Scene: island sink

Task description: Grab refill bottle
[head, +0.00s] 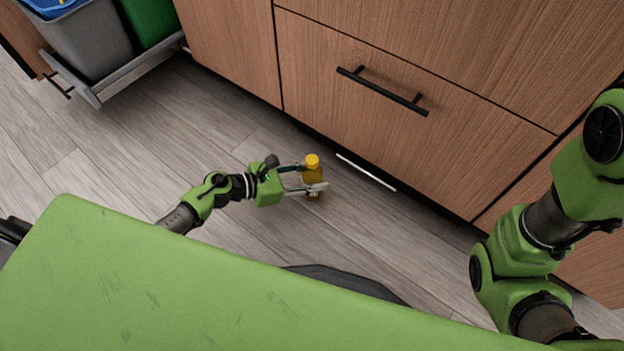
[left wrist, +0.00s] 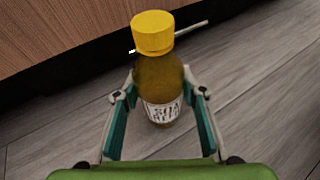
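The refill bottle (head: 313,174) is amber with a yellow cap and appears upright on the floor in front of the lower drawer. In the left wrist view the bottle (left wrist: 160,82) stands between the fingers, with part of a white label visible low on its body. My left gripper (head: 308,178) is low by the floor, one finger on each side of the bottle. In the left wrist view my left gripper (left wrist: 161,88) looks open around it, with a narrow gap at the right finger; contact at the left finger is unclear. My right gripper is out of view.
Wooden drawer fronts (head: 400,130) with a black handle (head: 382,90) rise just behind the bottle. A pulled-out bin drawer with a grey bin (head: 88,45) and a green bin (head: 150,18) is at the upper left. The floor (head: 110,150) left of the bottle is clear.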

